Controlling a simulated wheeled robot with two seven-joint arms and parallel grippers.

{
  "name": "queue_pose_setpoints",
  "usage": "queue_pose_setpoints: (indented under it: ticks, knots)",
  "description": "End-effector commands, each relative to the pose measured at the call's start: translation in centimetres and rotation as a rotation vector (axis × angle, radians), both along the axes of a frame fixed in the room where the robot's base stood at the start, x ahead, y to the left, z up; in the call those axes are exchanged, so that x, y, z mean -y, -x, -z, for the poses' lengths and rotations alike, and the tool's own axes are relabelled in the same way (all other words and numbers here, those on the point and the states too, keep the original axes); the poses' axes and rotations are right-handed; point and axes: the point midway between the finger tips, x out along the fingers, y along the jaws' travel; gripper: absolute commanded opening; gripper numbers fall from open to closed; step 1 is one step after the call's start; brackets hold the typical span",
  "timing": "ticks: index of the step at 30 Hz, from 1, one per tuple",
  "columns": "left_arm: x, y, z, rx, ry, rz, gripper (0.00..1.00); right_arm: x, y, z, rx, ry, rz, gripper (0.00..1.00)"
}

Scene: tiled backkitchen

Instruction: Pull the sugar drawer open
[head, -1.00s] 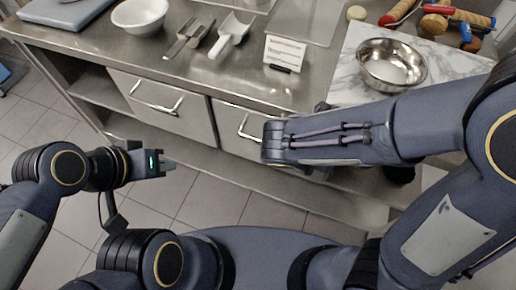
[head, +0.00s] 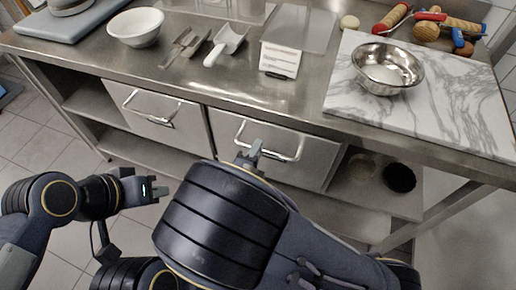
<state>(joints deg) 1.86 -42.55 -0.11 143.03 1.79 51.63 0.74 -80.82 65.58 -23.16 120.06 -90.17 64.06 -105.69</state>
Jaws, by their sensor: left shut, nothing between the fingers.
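Two steel drawers with bar handles sit under the worktop, a left drawer (head: 190,132) and a right drawer (head: 314,160). I can read no sugar label on either. Both fronts look closed. My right gripper (head: 255,148) is at the handle (head: 292,157) of the right drawer, near its left half. Only its fingertips show past my wrist, so I cannot tell whether they are open, shut or touching the bar. My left gripper (head: 163,190) is shut and empty, in the air in front of and below the left drawer (head: 190,132), clear of its handle (head: 150,117).
On the worktop (head: 215,87) stand a white bowl (head: 136,27), scoops (head: 226,43) and a clear bin with a white label (head: 280,60). A metal bowl (head: 387,70) stands on a marble slab (head: 440,110) with rolling pins behind. An open lower shelf (head: 360,195) holds a dark round thing (head: 399,177).

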Motion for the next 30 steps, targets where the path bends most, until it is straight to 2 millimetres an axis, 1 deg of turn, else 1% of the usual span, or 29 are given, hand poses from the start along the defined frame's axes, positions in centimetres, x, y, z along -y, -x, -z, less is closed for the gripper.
queue_pose_setpoints:
  ticks: [3, 6, 14, 17, 21, 30]
  knots:
    - [0.0, 0.0, 0.2, 0.000, 0.000, 0.000, 0.00, 0.4, -1.2, 0.3, 0.000, -0.001, 0.001, 0.30]
    - [0.0, 0.0, 0.2, 0.000, 0.000, 0.000, 0.00, 0.6, -1.7, 0.4, -0.001, -0.001, 0.002, 0.30]
    - [0.0, 0.0, 0.2, 0.000, 0.000, 0.000, 0.00, 0.6, -1.9, 0.4, -0.001, -0.001, 0.000, 0.30]
    - [0.0, 0.0, 0.2, 0.000, 0.000, 0.000, 0.00, 0.6, -1.9, 0.4, 0.000, -0.002, 0.001, 0.18]
    - [0.0, 0.0, 0.2, 0.000, 0.000, 0.000, 0.00, 0.6, -1.9, 0.4, 0.000, -0.002, 0.001, 0.00]
    - [0.0, 0.0, 0.2, 0.000, 0.000, 0.000, 0.00, 0.6, -1.8, 0.4, 0.000, -0.002, 0.001, 0.00]
